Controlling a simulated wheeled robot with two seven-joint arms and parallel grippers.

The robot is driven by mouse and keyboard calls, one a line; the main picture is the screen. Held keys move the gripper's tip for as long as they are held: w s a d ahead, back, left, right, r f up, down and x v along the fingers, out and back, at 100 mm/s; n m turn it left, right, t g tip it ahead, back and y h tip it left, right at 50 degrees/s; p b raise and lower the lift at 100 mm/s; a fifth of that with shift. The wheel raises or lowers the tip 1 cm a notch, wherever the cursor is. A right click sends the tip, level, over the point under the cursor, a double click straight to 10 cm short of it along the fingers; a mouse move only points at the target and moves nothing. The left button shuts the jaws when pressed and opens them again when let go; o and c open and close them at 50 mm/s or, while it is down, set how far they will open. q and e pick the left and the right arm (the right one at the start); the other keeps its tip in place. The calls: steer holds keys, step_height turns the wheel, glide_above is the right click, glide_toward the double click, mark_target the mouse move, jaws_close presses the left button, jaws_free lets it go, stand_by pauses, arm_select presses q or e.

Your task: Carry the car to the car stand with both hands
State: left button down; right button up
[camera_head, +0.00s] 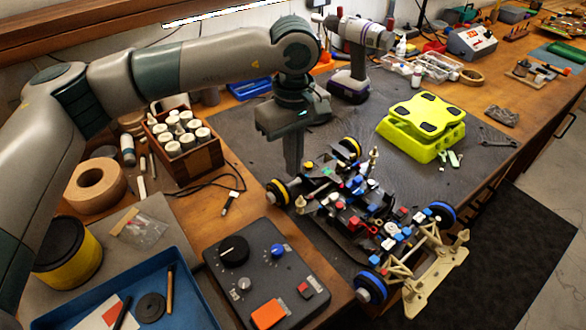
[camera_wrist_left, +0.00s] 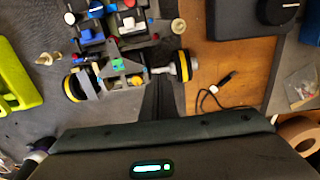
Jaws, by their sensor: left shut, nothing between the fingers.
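The RC car (camera_head: 352,217) is an open chassis with coloured parts and wheels with blue or yellow rims. It sits at the near edge of the dark mat, and its cream bumper end reaches past the table edge. The lime-green car stand (camera_head: 428,122) with black pads is on the mat behind it, empty. My left gripper (camera_head: 294,172) is shut and empty, pointing down just beyond the car's yellow-rimmed wheel end. In the left wrist view the shut fingers (camera_wrist_left: 160,105) are close to the axle of the car (camera_wrist_left: 122,45). The stand (camera_wrist_left: 14,95) is at the left there. My right gripper is not visible.
A control box with knobs (camera_head: 262,262) stands left of the car, and a blue tray (camera_head: 190,262) is at the near left. A wooden box of white-topped jars (camera_head: 205,160) and a drill (camera_head: 350,60) are behind. Mat between car and stand is mostly clear.

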arm_select(q)
step_height(320, 180, up, 6)
steer(key=p, duration=0.1)
steer(key=c, duration=2.4)
jaws_free()
steer(key=shift+a, duration=0.1)
steer(key=shift+c, duration=0.2)
